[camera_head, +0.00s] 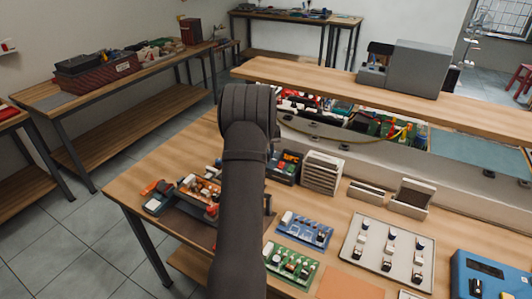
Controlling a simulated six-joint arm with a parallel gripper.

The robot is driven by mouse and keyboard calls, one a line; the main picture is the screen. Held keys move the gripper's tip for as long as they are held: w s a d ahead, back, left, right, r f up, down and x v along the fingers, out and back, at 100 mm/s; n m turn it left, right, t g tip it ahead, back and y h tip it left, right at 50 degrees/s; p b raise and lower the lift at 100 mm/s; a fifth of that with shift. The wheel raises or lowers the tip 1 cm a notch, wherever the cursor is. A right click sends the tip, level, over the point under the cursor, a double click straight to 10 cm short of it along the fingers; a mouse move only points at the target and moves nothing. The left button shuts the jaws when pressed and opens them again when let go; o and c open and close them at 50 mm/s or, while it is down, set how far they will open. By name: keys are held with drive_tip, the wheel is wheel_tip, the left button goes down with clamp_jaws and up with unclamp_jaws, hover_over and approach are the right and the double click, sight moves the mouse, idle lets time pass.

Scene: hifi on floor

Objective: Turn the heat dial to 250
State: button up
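A blue box-shaped unit (467,264) stands at the lower right, cut off by the picture's edges. It has a dark display-like panel on its face and a small dark knob-like part below that. I cannot tell whether that part is the heat dial, and no numbers or pointer can be read. My dark grey arm rises from the bottom centre to a rounded joint near the middle of the view. My gripper does not show; it is hidden or out of the picture.
The wooden workbench (130,184) holds a blue circuit board (305,230), a green board (291,262), a pale panel of switch-like parts (349,249) and a white slotted rack (321,172). A raised wooden shelf (310,80) with a grey box (418,70) runs behind.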

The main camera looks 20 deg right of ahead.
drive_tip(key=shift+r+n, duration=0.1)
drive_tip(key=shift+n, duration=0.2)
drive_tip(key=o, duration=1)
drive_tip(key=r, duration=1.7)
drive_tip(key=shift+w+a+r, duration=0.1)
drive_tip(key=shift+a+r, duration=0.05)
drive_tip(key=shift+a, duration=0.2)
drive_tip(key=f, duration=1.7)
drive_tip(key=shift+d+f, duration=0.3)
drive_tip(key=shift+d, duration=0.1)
